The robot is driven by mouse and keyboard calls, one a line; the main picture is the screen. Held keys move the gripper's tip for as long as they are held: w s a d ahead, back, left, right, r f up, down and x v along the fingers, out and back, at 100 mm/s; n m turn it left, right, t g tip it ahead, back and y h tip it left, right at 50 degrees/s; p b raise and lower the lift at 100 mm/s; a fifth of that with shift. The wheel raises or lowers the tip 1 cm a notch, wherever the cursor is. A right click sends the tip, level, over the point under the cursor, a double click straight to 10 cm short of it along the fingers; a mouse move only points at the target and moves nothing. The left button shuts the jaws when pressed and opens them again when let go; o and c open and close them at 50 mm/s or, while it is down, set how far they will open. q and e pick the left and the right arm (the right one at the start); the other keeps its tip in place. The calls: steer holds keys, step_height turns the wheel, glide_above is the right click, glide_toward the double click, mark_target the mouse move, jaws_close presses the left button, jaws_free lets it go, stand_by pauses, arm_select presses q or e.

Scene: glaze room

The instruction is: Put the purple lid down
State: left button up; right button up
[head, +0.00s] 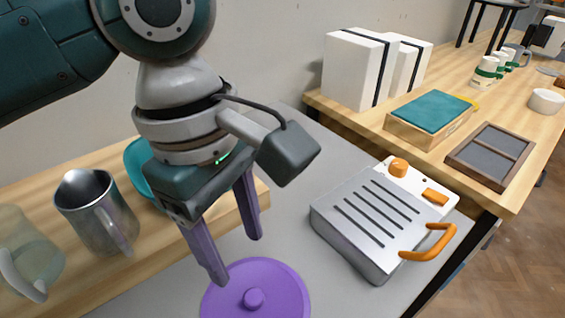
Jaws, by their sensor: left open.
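The purple lid (283,287) is a round disc with a small knob in its middle. It lies on the grey surface at the bottom of the head view, its lower edge cut off by the frame. My left gripper (240,259) is above and just behind the lid, with its two purple-grey fingers spread apart and nothing between them. One fingertip overlaps the lid's left edge in the picture; I cannot tell if it touches. My right gripper is not in view.
A grey slotted appliance (362,222) with an orange handle stands right of the lid. A metal pitcher (88,212), a clear jug (28,250) and a teal bowl (139,166) stand at left. White boxes (352,72) and a framed tray (490,157) are on the far table.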

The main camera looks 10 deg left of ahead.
arm_select(q)
steer(key=s+d+m+t+h, duration=0.25)
steer(key=s+m, duration=0.25)
steer(key=m, duration=0.3)
steer(key=s+a+m+t+y, duration=0.1)
steer(key=s+a+m+y, duration=0.2)
steer(key=s+a+m, duration=0.4)
steer(key=a+m, duration=0.1)
steer(key=a, duration=0.2)
steer(key=shift+s+a+f+m+y, duration=0.3)
steer(key=shift+f+m+y, duration=0.05)
steer(key=shift+f+m, duration=0.05)
